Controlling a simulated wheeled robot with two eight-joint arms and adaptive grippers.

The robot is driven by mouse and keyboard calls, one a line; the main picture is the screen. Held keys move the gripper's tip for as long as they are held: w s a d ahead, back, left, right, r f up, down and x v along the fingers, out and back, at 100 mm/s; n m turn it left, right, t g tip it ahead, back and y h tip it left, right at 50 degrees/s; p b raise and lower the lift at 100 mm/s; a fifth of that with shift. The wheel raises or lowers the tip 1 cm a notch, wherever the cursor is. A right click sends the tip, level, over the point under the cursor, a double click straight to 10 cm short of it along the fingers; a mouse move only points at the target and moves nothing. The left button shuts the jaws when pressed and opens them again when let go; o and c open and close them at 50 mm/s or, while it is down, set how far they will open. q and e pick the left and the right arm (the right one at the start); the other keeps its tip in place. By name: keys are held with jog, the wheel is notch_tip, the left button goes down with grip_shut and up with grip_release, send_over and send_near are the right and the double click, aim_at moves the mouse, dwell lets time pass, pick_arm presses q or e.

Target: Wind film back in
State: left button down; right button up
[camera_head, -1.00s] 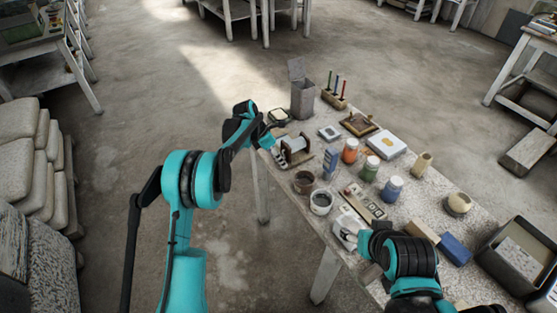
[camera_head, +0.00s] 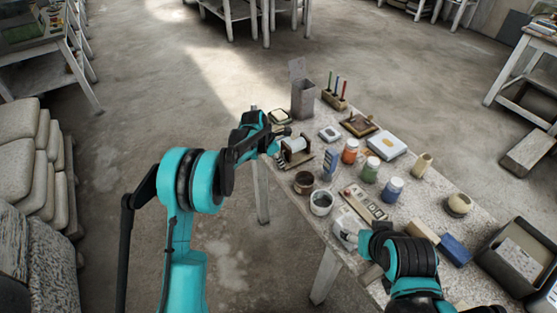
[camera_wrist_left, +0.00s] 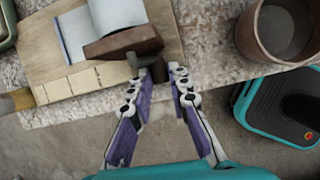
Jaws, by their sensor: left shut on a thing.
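The film winder shows in the head view as a pale roll (camera_head: 296,146) on a wooden base at the table's left edge. In the left wrist view the white film (camera_wrist_left: 117,12) lies by a brown wooden end block (camera_wrist_left: 124,43) on a pale wooden board (camera_wrist_left: 40,47). My left gripper (camera_wrist_left: 168,74) is shut on a small dark crank handle (camera_wrist_left: 153,66) beside that block; the fingers partly hide the handle. In the head view my left gripper (camera_head: 282,137) is at the winder's left side. My right gripper (camera_head: 348,232) is low over the table's near edge, its fingers unclear.
A brown pot (camera_head: 303,183) and a white-rimmed pot (camera_head: 321,203) stand near the winder. The brown pot also shows in the left wrist view (camera_wrist_left: 258,45). Jars, including a red one (camera_head: 350,151), and a tall grey box (camera_head: 303,98) stand farther back. Open floor lies left of the table.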

pick_arm(q)
jog(key=c, duration=1.4)
grip_release()
jog(key=shift+c, duration=0.2)
jog(key=v, duration=1.2)
